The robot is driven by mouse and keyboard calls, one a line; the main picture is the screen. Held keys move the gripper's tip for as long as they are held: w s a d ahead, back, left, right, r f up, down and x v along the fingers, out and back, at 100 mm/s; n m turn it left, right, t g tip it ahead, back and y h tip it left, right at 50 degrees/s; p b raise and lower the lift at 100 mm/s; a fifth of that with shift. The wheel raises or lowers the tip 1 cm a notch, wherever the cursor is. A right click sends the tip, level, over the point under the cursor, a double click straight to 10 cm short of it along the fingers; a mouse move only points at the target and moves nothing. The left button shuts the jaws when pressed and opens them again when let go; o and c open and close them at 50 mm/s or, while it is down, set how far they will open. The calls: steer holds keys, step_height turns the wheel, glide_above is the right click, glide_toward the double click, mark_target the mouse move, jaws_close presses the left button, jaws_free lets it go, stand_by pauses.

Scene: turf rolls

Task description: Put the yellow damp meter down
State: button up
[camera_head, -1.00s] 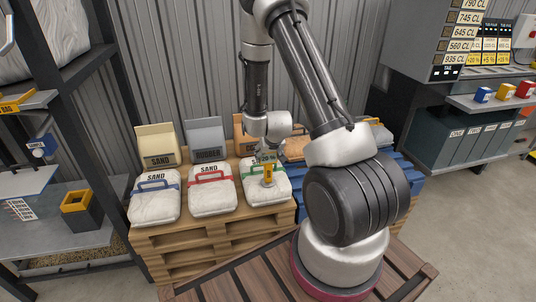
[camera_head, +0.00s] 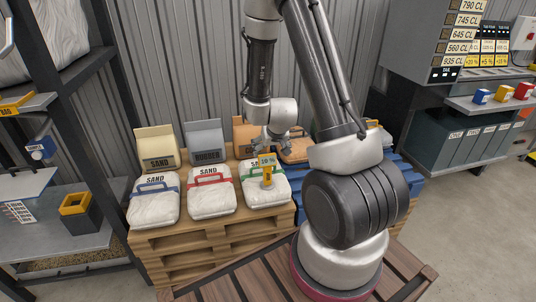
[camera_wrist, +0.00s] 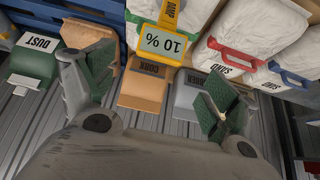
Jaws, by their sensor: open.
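My gripper (camera_head: 272,148) is open and empty, just above and behind the meter in the head view. Its two green-padded fingers (camera_wrist: 155,88) are spread wide in the wrist view. Whether the meter's lower tip is pushed into the bag cannot be told.
Sand bags with red (camera_head: 210,197) and blue (camera_head: 154,202) handles lie to the left on the wooden pallet (camera_head: 180,240). Upright bags, including a rubber bag (camera_head: 203,142) and a cork bag (camera_wrist: 146,85), stand behind. A corrugated wall (camera_head: 180,80) closes off the back.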

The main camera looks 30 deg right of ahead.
steer(key=s+a+r+n+y, duration=0.1)
steer(key=s+a+r, duration=0.15)
steer(key=r, duration=0.45)
steer(key=s+a+r+y, duration=0.1)
steer(key=s+a+r, duration=0.1)
steer(key=s+r, duration=0.3)
steer(key=s+a+r+n, duration=0.1)
steer(key=s+a+r, duration=0.1)
steer(key=r, duration=0.6)
steer(key=s+r+g, duration=0.1)
steer(key=s+r, duration=0.3)
steer(key=s, duration=0.4)
steer(key=s+r+n+g, duration=0.1)
steer(key=s+r, duration=0.4)
steer(key=s, duration=0.4)
steer(key=shift+s+d+r, duration=0.15)
steer(key=shift+s+d, duration=0.1)
